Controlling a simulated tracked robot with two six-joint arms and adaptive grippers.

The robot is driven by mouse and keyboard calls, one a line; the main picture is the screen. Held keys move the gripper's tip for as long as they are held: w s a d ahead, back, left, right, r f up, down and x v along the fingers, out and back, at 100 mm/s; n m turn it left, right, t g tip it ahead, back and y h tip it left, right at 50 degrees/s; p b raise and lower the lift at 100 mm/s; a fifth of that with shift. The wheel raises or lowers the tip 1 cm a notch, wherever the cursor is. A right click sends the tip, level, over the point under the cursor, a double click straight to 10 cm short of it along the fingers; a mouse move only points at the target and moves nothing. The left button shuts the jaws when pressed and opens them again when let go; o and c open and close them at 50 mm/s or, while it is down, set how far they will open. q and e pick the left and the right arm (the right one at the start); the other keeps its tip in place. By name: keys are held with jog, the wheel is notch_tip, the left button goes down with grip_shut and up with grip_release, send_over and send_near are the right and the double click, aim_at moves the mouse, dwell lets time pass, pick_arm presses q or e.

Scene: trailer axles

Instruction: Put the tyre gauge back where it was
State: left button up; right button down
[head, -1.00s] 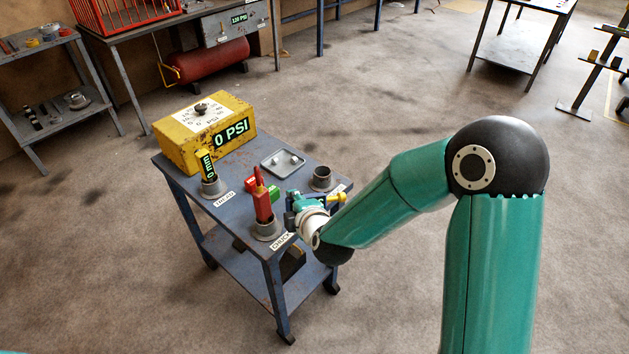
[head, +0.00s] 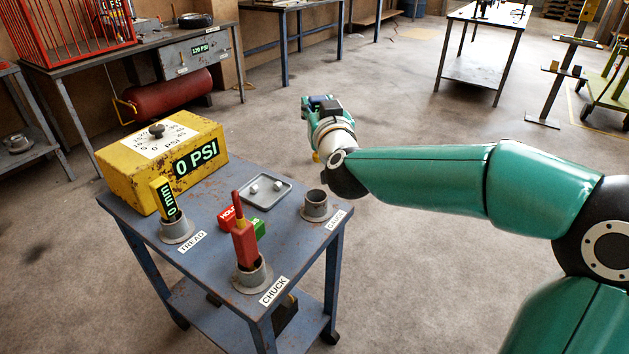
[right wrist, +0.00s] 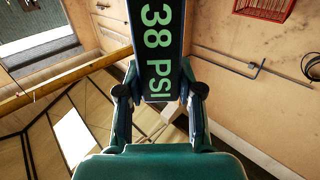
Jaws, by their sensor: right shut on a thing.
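The tyre gauge (right wrist: 158,45) shows large in the right wrist view, a dark blue bar with a green "38 PSI" readout. My right gripper (right wrist: 160,100) is shut on it, one finger on each side. In the head view my right gripper (head: 318,108) is up beyond the cart's far right corner, apart from the cart. The cup labelled GAUGE (head: 316,206) stands empty at the cart's right corner. My left gripper is not in view.
On the blue cart (head: 210,265), the TREAD cup (head: 177,232) holds a yellow tool and the CHUCK cup (head: 252,275) a red tool. A yellow 0 PSI box (head: 130,180) and a small tray (head: 266,203) stand behind. Open floor lies right of the cart.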

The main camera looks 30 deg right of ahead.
jog(key=f, duration=0.3)
jog(key=f+b, duration=0.1)
jog(key=f, duration=0.1)
jog(key=f+b, duration=0.1)
jog(key=f, duration=0.2)
jog(key=shift+w+a+f, duration=0.1)
jog(key=shift+a+f, duration=0.15)
jog(key=shift+f, duration=0.05)
notch_tip(320, 180, down, 6)
jog(key=shift+r+b, duration=0.1)
jog(key=shift+b, duration=0.9)
jog(key=c, duration=0.7)
grip_release()
jog(key=shift+c, duration=0.2)
jog(key=v, duration=1.2)
